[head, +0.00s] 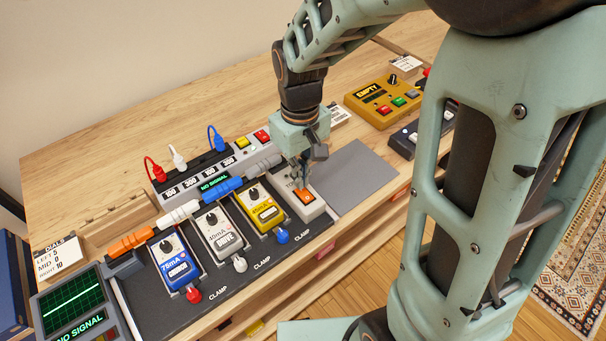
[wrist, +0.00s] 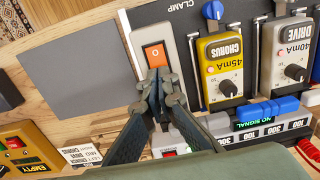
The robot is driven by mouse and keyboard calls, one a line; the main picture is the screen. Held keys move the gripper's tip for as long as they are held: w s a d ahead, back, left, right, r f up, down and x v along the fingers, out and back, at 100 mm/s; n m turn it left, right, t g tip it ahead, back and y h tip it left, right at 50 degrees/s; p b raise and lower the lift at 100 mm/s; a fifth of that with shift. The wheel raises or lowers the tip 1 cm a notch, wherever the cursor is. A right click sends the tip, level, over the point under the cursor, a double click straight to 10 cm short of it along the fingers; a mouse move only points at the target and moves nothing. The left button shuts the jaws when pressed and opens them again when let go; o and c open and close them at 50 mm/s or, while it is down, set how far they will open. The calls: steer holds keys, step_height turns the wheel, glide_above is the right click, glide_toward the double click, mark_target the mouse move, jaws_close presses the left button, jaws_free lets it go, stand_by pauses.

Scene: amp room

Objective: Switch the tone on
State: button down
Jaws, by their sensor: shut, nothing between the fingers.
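The tone switch is a pale grey box with an orange rocker (head: 306,196) at the right end of the dark pedal board. Its label is partly covered by my gripper. In the wrist view the orange rocker (wrist: 154,52) shows a white O mark. My gripper (head: 304,184) points down over the box, its fingers shut and empty. In the wrist view the fingertips (wrist: 158,76) meet at the rocker's near edge; whether they touch it I cannot tell.
Yellow (head: 265,212), white (head: 222,238) and blue (head: 175,265) pedals stand left of the switch. A scope (head: 73,303) reads NO SIGNAL with a flat line. A bare grey mat (head: 352,172) lies to the right. A yellow box (head: 372,108) marked EMPTY is farther back.

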steer(key=shift+f+b, duration=0.8)
steer(key=shift+f, duration=0.35)
stand_by(0.4)
steer(key=shift+r, duration=0.1)
step_height(320, 180, up, 7)
steer(key=p, duration=0.6)
stand_by(0.5)
